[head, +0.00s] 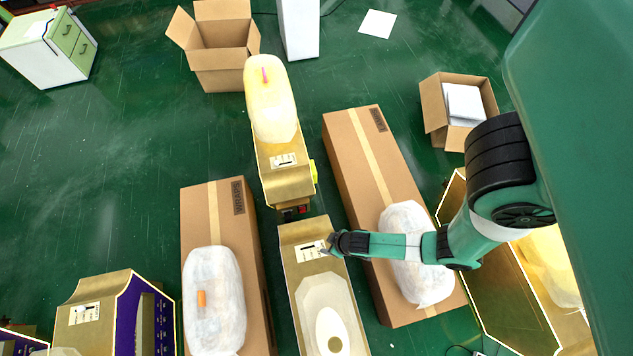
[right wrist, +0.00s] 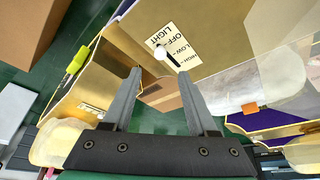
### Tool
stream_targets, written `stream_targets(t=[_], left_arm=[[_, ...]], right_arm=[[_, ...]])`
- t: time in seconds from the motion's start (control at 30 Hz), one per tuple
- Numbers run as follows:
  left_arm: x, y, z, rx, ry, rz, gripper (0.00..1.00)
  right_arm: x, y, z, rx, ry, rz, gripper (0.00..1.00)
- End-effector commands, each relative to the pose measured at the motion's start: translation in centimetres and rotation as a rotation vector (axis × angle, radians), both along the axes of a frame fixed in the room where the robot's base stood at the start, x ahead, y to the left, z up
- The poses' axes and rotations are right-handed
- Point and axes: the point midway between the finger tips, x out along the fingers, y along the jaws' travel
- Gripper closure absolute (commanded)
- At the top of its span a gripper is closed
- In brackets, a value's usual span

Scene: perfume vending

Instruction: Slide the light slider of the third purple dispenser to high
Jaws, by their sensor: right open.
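A gold-topped dispenser (head: 303,232) stands at the lower middle of the head view, its side colour hidden. Its light label (head: 309,251) carries a small slider. In the right wrist view the label (right wrist: 182,36) reads LIGHT, OFF, LOW, HIGH. The white slider knob (right wrist: 160,52) sits at the OFF end of its dark slot. My right gripper (head: 325,245) is at the label's right edge in the head view. Its open, empty fingers (right wrist: 159,74) point toward the knob; contact is not clear. Another gold-topped dispenser (head: 118,288) with purple sides stands lower left. My left gripper is not in view.
Long cardboard boxes (head: 192,215) and (head: 352,150) flank the dispenser, with wrapped bundles on them. A lit gold dispenser (head: 290,186) with a yellow-green part (head: 313,172) stands behind. Open cartons (head: 222,65) and (head: 433,103) lie farther back. Green floor (head: 120,150) is clear at left.

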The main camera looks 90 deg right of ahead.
Motion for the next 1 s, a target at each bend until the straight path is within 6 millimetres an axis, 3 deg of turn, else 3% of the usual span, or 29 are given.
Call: stream_targets(t=[0.03, 0.1, 0.33, 0.5, 0.77, 1.0], left_arm=[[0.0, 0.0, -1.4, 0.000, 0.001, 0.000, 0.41], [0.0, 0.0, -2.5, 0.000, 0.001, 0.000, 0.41], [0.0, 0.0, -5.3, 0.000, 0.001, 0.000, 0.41], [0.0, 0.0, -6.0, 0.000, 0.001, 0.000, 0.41], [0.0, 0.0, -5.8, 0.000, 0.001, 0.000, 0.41], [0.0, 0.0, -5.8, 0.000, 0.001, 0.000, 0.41]], right_arm=[[0.5, -0.3, -1.8, 0.000, -0.002, -0.002, 0.41], [1.1, -0.5, -3.4, 0.001, -0.001, -0.003, 0.41], [2.7, -1.3, -7.5, 0.000, -0.001, -0.002, 0.41], [3.2, -1.6, -8.6, 0.000, -0.002, -0.001, 0.41], [3.2, -1.6, -8.5, 0.000, -0.002, 0.000, 0.41], [3.2, -1.6, -8.5, 0.000, -0.002, 0.000, 0.85]])
